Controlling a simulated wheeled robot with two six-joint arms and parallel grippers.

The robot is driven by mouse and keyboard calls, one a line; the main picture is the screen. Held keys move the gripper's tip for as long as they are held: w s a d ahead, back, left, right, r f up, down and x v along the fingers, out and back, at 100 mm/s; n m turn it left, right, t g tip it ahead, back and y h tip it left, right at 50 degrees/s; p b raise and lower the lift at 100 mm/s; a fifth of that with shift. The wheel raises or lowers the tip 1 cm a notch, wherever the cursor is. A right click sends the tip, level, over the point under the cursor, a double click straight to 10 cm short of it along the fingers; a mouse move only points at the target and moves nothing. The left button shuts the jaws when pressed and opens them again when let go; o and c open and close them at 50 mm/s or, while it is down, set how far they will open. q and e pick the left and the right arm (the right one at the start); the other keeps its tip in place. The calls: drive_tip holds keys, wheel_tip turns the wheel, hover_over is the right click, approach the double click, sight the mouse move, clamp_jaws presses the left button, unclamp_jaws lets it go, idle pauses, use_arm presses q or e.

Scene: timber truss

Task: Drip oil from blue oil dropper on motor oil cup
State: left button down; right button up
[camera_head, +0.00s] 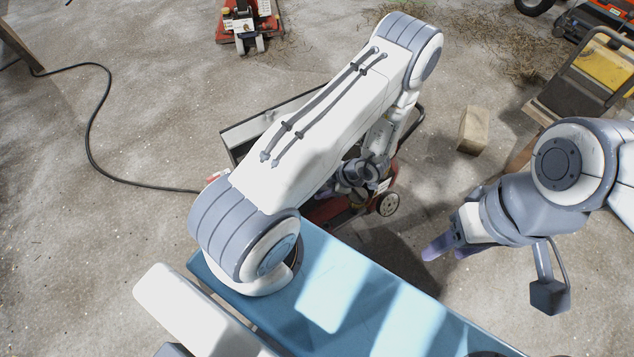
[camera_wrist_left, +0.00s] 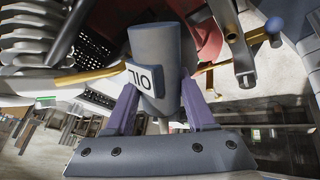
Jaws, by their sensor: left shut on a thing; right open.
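My left gripper (camera_wrist_left: 160,98) is shut on the oil dropper (camera_wrist_left: 158,50), a blue-grey cylinder with a white label whose "OIL" lettering appears upside down. In the left wrist view, grey fins, a red body and metal rods of a machine show around the dropper. In the head view, my left arm hides much of the red machine (camera_head: 385,204) below it, and the dropper cannot be made out. I cannot pick out the motor oil cup in either view. My right gripper (camera_head: 448,246) is open and empty, above the floor to the right of the machine.
A wooden block (camera_head: 473,130) lies on the dusty floor beside the machine. A yellow machine (camera_head: 603,68) stands at the upper right, and a red device (camera_head: 246,26) at the top. A black cable (camera_head: 92,150) runs across the left floor.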

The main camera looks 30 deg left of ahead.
use_arm(q)
drive_tip(key=shift+w+d+f+h, duration=0.1)
drive_tip(key=shift+d+f+h, duration=0.1)
drive_tip(key=shift+h, duration=0.1)
drive_tip(key=b, duration=0.1)
drive_tip(key=t+h+b, duration=0.1)
drive_tip(key=b, duration=0.1)
drive_tip(key=shift+w+d+f, duration=0.1)
drive_tip(key=shift+w+d, duration=0.05)
drive_tip(key=shift+w, duration=0.1)
drive_tip(key=t+h+b, duration=0.1)
drive_tip(key=b, duration=0.6)
drive_tip(key=t+h+b, duration=0.1)
drive_tip(key=h+b, duration=0.1)
drive_tip(key=b, duration=0.5)
drive_tip(key=shift+w+d+n, duration=0.2)
drive_tip(key=shift+n, duration=0.2)
drive_tip(key=shift+t+h+b, duration=0.3)
drive_tip(key=shift+b, duration=0.45)
use_arm(e)
wheel_tip(320, 180, down, 19)
drive_tip(key=shift+f, duration=0.15)
